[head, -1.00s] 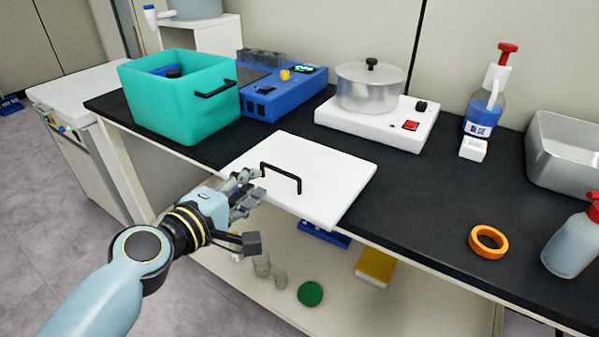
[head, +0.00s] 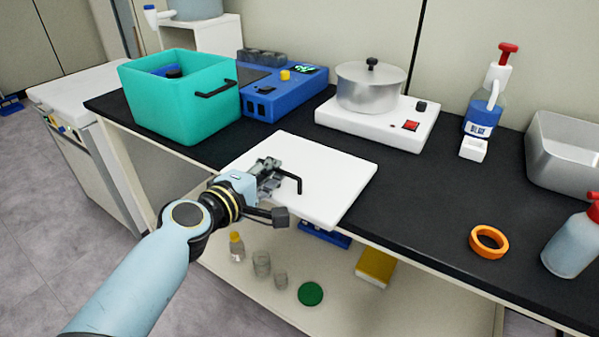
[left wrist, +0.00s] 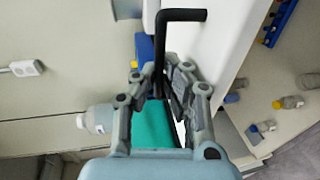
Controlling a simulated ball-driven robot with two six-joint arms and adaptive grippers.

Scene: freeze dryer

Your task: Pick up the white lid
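The white lid (head: 337,172) lies flat on the black bench top at the front edge, with a black bar handle (head: 298,183) on it. My left gripper (head: 272,176) is over the lid at the left part of the handle, hiding some of it. In the left wrist view the black handle (left wrist: 182,15) runs down between the fingers of my left gripper (left wrist: 158,75). The fingers stand apart, with a gap visible, and do not look closed on the handle. The lid's white surface (left wrist: 225,40) shows beside the right finger. My right gripper is not in view.
A teal box (head: 180,105) and a blue device (head: 285,95) stand behind left. A pot (head: 371,88) sits on a white hot plate (head: 370,125). An orange tape ring (head: 489,242) and a spray bottle (head: 574,245) are at right. The bench right of the lid is clear.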

